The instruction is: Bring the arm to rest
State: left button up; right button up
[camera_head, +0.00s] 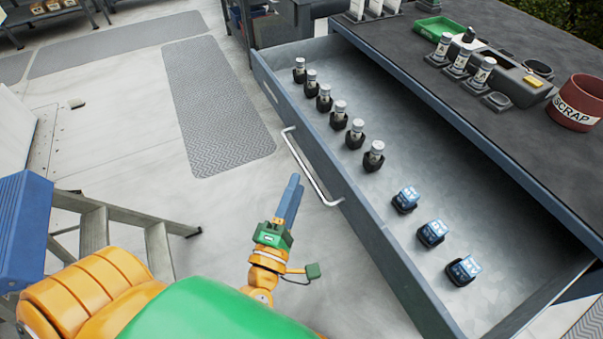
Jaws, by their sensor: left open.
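My left arm comes in from the bottom left, orange and green. Its gripper (291,192), with blue fingers, hangs over the floor just left of the drawer's handle (311,167). The fingers overlap from this angle; the gripper is open and nothing shows between them. It looks apart from the handle, though the depth is hard to judge. The grey drawer (447,192) stands pulled out from under the dark worktop (450,62). My right gripper is not in view.
The drawer holds several silver-capped cylinders (340,113) in black holders and three blue-topped pieces (432,233). On the worktop are a SCRAP bin (577,103), a green tray (437,27) and a row of holders (459,63). A stepladder (95,230) stands left. Floor beyond is open.

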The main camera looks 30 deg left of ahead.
pick_arm(q)
jog(key=shift+s, duration=0.45)
jog(key=shift+d+f, duration=0.1)
jog(key=s+d+f+m+g+h, duration=0.1)
jog(key=s+f+m+g+h, duration=0.3)
jog(key=f, duration=0.6)
jog(key=s+d+f+m+g+y, duration=0.1)
jog(key=s+f+m+g, duration=0.15)
jog(key=f+m, duration=0.55)
jog(key=s+d+f+m+g+h, duration=0.1)
jog(key=s+f+m+g+h, duration=0.2)
jog(key=f, duration=0.8)
jog(key=s+a+f+m+g+y, duration=0.1)
jog(key=s+a+f+m+g, duration=0.1)
jog(key=s+f+m+g, duration=0.4)
jog(key=s+a+f+m+g+y, duration=0.1)
jog(key=s+a+f+g+y, duration=0.15)
jog(key=s, duration=0.55)
notch_tip(320, 180, up, 12)
jog(key=s+a+m+p, duration=0.1)
jog(key=s+p, duration=0.1)
jog(key=p, duration=1.1)
jog(key=shift+s+f, duration=0.25)
jog(key=shift+s, duration=0.05)
